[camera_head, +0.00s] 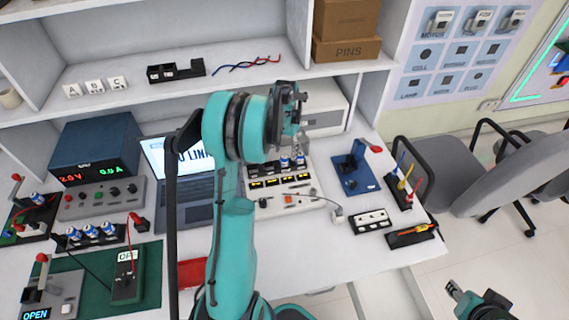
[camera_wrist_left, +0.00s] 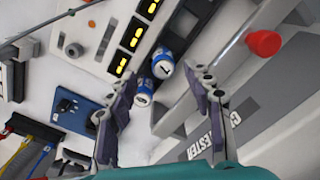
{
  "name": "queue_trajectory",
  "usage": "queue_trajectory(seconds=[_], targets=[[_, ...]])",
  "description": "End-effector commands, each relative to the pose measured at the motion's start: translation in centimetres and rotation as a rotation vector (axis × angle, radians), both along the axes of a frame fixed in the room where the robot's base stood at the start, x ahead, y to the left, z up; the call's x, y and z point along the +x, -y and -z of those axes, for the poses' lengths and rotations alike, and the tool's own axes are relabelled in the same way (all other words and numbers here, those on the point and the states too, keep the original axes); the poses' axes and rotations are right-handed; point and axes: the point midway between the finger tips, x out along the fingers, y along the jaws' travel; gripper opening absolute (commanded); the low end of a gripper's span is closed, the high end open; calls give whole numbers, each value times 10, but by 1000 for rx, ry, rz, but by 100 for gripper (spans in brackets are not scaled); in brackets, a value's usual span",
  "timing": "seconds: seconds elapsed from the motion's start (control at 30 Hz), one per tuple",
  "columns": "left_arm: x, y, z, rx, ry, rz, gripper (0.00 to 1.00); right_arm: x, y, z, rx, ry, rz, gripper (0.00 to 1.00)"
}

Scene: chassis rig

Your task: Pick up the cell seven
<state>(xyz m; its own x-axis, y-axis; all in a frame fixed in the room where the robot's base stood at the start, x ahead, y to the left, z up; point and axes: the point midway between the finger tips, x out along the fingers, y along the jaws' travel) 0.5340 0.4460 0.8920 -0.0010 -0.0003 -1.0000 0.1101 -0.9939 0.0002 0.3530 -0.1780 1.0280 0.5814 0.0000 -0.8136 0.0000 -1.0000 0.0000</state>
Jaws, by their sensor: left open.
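Two blue-and-white cells lie side by side in a holder in the left wrist view. The upper cell (camera_wrist_left: 162,63) bears a mark that could be a 7, but it is too small to read surely. The lower cell (camera_wrist_left: 143,92) has a mark I cannot read. In the head view, small blue-topped cells (camera_head: 285,163) show near the back of the bench, below my left gripper (camera_head: 301,132). My left gripper (camera_wrist_left: 160,78) is open and empty, its fingers on either side of the cells in the picture, apart from them. My right gripper (camera_head: 455,290) is low at the right, off the bench.
A panel with yellow displays (camera_head: 284,182) sits in front of the cells. A laptop (camera_head: 180,170) stands left, with a blue power supply (camera_head: 97,150) beyond it. A red knob (camera_wrist_left: 263,43) shows near the cells. A blue lever device (camera_head: 355,175) stands right.

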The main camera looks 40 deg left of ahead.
Motion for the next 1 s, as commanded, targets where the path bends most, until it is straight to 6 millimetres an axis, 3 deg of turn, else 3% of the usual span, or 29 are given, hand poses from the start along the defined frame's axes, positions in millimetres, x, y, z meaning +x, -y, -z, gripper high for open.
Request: queue_trajectory(seconds=[0.27,0.5,0.53,0.7,0.73,1.0], targets=[[1,-5,42,0,1,0,51,0,0,21,0,0,0,40],[1,-5,45,0,1,0,51,0,0,20,0,0,0,40],[1,-5,45,0,1,0,49,0,0,20,0,0,0,40],[1,-5,45,0,1,0,4,0,0,20,0,0,0,40],[1,-5,45,0,1,0,0,0,0,20,0,0,0,40],[1,-5,45,0,1,0,0,0,0,20,0,0,0,40]])
